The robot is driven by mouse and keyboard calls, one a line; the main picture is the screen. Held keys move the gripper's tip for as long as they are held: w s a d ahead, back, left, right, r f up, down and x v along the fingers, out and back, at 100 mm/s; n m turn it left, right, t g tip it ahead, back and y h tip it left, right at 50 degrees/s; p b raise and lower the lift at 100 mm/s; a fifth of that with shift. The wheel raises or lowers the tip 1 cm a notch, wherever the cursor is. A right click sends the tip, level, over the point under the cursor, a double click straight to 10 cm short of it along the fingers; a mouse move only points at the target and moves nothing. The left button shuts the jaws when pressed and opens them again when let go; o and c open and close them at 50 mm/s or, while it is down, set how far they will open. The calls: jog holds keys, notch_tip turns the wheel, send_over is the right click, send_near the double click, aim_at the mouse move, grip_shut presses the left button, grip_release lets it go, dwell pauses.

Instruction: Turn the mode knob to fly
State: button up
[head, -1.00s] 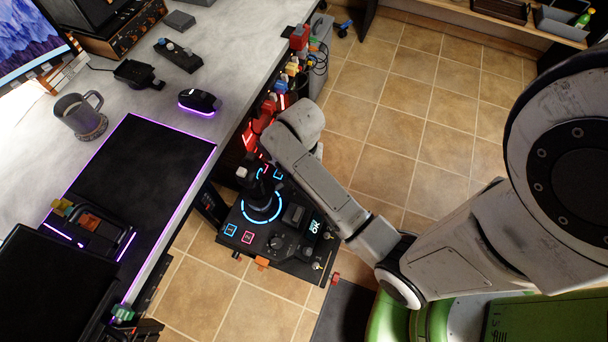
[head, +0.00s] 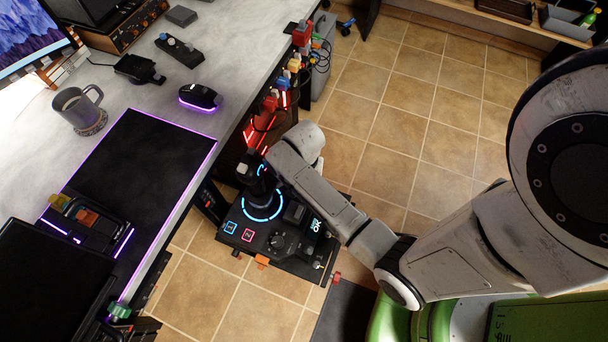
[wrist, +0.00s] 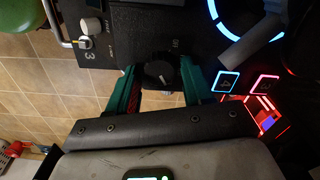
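The mode knob appears to be the small round black knob (wrist: 159,74) with a pale pointer mark, on the black panel in the wrist view. My gripper (wrist: 155,82) shows two green fingers apart, one on each side of the knob. A gap shows between the knob and each finger; I cannot tell how deep the fingertips reach. In the head view the black control panel (head: 262,246) stands beside the desk.
A joystick stands in a glowing blue ring (head: 262,218) on the panel. Lit square buttons (wrist: 264,84) lie right of the knob in the wrist view, and a metal toggle switch (wrist: 91,26) upper left. The desk (head: 160,110) edge is close on the left. Tiled floor (head: 400,120) is open beyond.

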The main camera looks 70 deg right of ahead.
jog(key=c, duration=0.8)
jog(key=shift+r+n+p, duration=0.15)
jog(key=shift+n+p, duration=0.25)
jog(key=shift+p, duration=0.1)
jog(key=shift+r+n+p, duration=0.1)
jog(key=shift+n+p, duration=0.85)
jog(key=shift+n, duration=0.05)
jog(key=n+p, duration=0.3)
jog(key=n, duration=0.1)
jog(key=shift+w+a+n, duration=0.1)
jog(key=shift+w+n, duration=0.05)
jog(key=shift+n, duration=0.15)
jog(key=n+p, duration=0.2)
jog(key=n, duration=0.2)
jog(key=shift+a+f+n+p, duration=0.15)
jog(key=shift+n+p, duration=0.65)
jog(key=shift+n, duration=1.3)
